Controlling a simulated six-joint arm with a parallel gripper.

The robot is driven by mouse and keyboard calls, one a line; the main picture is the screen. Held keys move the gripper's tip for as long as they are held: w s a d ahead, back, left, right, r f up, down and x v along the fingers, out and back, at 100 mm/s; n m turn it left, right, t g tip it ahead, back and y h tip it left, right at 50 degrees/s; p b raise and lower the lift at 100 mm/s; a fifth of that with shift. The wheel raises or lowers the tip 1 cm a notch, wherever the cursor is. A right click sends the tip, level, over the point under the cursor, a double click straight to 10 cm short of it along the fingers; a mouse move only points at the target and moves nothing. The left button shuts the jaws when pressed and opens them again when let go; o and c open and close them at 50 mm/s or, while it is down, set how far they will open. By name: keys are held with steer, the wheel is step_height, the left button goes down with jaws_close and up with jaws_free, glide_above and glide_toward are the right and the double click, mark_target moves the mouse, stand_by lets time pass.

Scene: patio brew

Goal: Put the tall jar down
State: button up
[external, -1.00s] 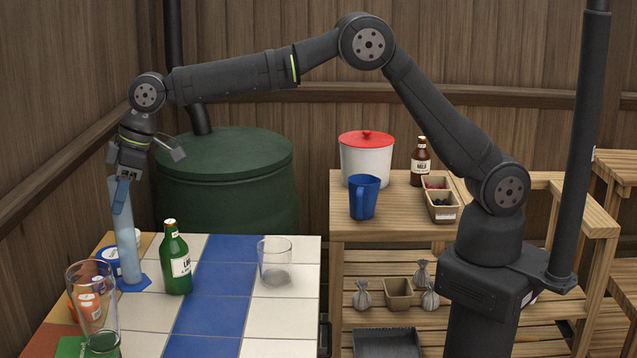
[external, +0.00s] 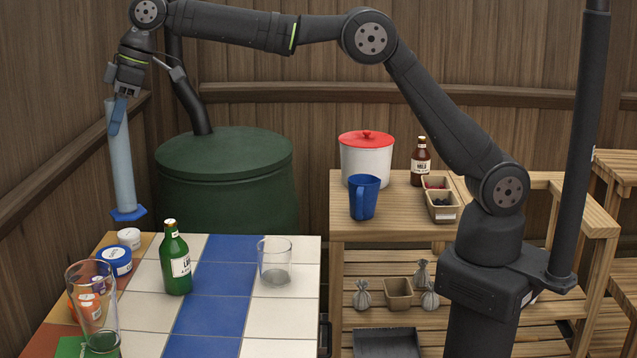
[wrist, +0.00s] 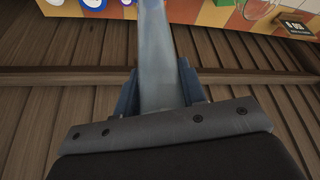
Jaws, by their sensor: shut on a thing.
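The tall jar (external: 123,170) is a slim, pale blue, see-through cylinder with a blue hexagonal foot. It hangs nearly upright, slightly tilted, with its foot above the far left end of the tiled table (external: 215,318). My gripper (external: 118,112) is shut on the jar near its top. In the wrist view the jar (wrist: 158,62) runs up between the two blue fingers, and my gripper (wrist: 160,88) shows at its sides. The jar's foot is not clear in the wrist view.
A green bottle (external: 176,262) stands right of the jar. A blue-and-white tub (external: 115,262), a small white tub (external: 129,238) and a tall glass (external: 104,312) line the left side. A short glass (external: 275,264) stands right. White tiles beside the bottle are clear.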

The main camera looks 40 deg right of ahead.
steer(key=w+d+m, duration=0.1)
steer(key=w+d, duration=0.4)
steer(key=d, duration=0.5)
steer(key=w+d, duration=0.5)
steer(key=d, duration=0.6)
steer(key=w+d+m, duration=0.1)
steer(key=w+d, duration=0.3)
steer(key=d, duration=0.6)
step_height(320, 180, down, 12)
steer(key=a+f, duration=1)
steer(key=a, duration=0.2)
steer(key=shift+s+f+t, duration=0.25)
steer(key=shift+f+t, duration=0.1)
steer(key=shift+t, duration=0.05)
steer(key=shift+f, duration=0.2)
steer(key=o, duration=1.3)
steer(key=shift+c, duration=0.2)
